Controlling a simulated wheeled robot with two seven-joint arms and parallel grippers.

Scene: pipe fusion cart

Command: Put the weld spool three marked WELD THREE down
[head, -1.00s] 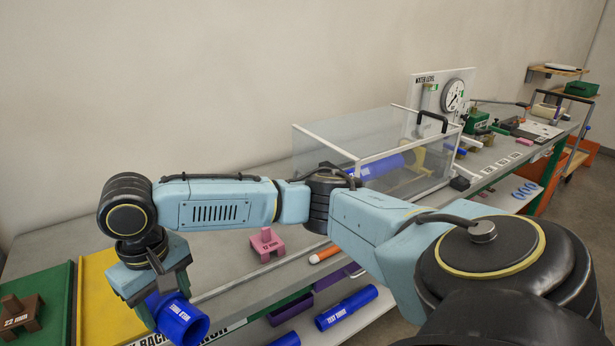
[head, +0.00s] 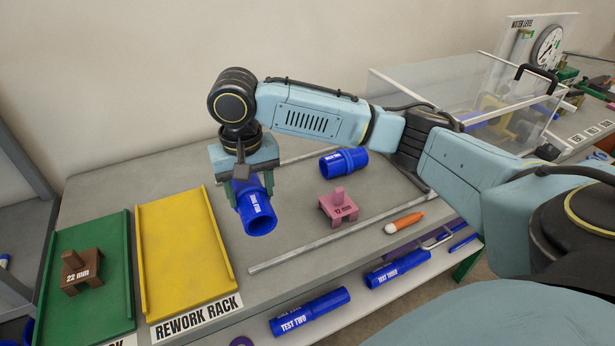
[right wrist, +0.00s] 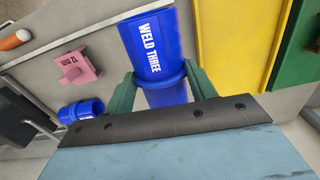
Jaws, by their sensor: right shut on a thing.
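The weld spool three is a blue pipe piece with a thicker collar, and its WELD THREE label reads clearly in the right wrist view (right wrist: 152,42). In the head view the spool (head: 258,218) hangs tilted over the grey bench, just right of the yellow tray. My right gripper (head: 252,187) is shut on it. In the right wrist view the green fingers (right wrist: 160,88) grip either side of the spool by its collar. I cannot tell how far its lower end is above the bench. My left gripper is not in view.
The yellow tray (head: 183,255) on the rework rack and a green tray (head: 60,312) with a brown 22 mm block (head: 82,270) lie left. A pink 12 mm block (head: 338,207), another blue spool (head: 343,162), a rail (head: 340,232) and an orange marker (head: 405,222) lie right.

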